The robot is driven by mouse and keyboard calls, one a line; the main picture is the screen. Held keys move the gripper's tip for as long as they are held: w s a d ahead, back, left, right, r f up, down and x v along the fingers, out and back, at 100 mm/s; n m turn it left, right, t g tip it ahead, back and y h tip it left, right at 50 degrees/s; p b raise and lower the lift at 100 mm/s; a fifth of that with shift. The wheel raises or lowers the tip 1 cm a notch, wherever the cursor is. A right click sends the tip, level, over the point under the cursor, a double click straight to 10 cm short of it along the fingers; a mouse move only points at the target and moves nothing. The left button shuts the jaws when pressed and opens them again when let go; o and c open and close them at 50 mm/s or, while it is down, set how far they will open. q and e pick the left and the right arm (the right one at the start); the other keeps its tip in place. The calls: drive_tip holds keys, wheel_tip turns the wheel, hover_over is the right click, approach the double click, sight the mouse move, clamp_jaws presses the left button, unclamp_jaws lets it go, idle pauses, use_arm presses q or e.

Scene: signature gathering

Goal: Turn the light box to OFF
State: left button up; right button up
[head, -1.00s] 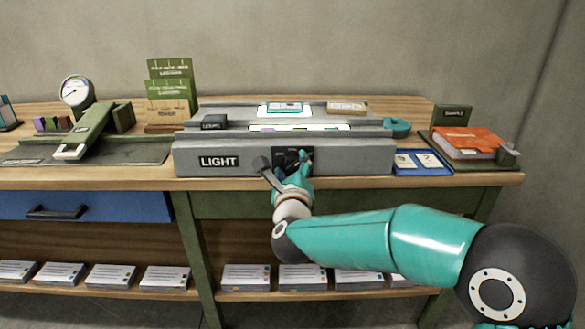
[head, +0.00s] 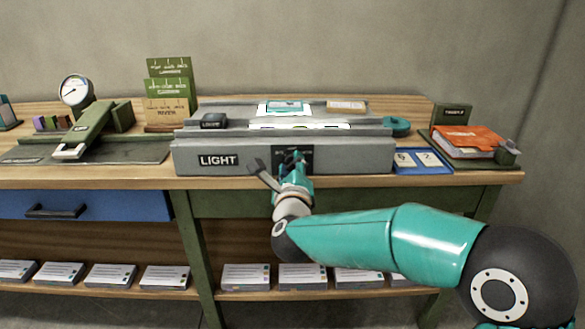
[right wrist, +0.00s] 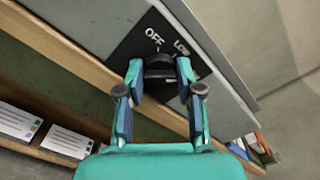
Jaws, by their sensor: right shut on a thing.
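The light box (head: 350,158) is a long grey case on the bench, with a "LIGHT" label on its front left. Its top panel is lit white. A black dial plate (right wrist: 133,45) on its front carries the words OFF and LOW; a third marking is partly hidden. My right gripper (right wrist: 160,75) is shut on the dark round knob (right wrist: 160,63) in front of that plate, one finger on each side. In the head view my right gripper (head: 293,165) covers most of the plate. The knob's exact pointing is hard to tell. My left gripper is not in view.
A blue tray (head: 408,170) and an orange book (head: 468,141) are to the right of the box. A green lever device (head: 92,130) and a dial gauge (head: 75,90) stand to the left. A blue drawer (head: 110,205) and a shelf with card stacks (head: 246,277) are below.

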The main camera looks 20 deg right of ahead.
drive_tip(key=n, duration=0.4)
drive_tip(key=shift+a+f, duration=0.15)
drive_tip(key=shift+f, duration=0.05)
drive_tip(key=n, duration=0.5)
drive_tip(key=shift+f, duration=0.1)
drive_tip(key=n+p, duration=0.1)
drive_tip(key=n, duration=0.3)
drive_tip(key=shift+f+n+p, duration=0.1)
drive_tip(key=shift+n+p, duration=0.2)
drive_tip(key=shift+p, duration=0.05)
drive_tip(key=n+p, duration=0.1)
drive_tip(key=n, duration=0.4)
drive_tip(key=shift+f+p, duration=0.2)
drive_tip(key=shift+p, duration=0.15)
drive_tip(key=o, duration=1)
drive_tip(key=shift+o, duration=0.8)
drive_tip(key=shift+r, duration=0.15)
